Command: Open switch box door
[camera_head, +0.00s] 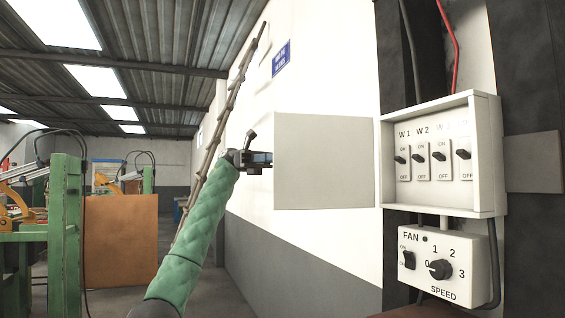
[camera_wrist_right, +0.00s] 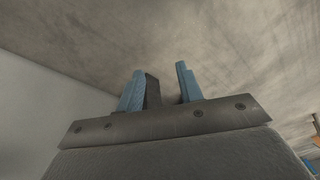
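The switch box (camera_head: 490,165) is a white box on the wall at right in the head view. Its door (camera_head: 323,165), a plain light-grey panel, stands swung out to the left, and the row of switches inside (camera_head: 420,160) is exposed. My left gripper (camera_head: 265,160), at the end of the green-sleeved arm, is at the door's left edge. I cannot tell whether it touches or grips the edge. My right gripper (camera_wrist_right: 160,85) shows in the right wrist view with its blue fingers apart and nothing between them.
A fan speed box (camera_head: 443,262) with a knob is mounted below the switch box. A long ladder-like pole (camera_head: 215,150) leans on the white wall. Green machine frames (camera_head: 63,225) and a brown panel (camera_head: 120,240) stand at left. Floor is clear near my left arm.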

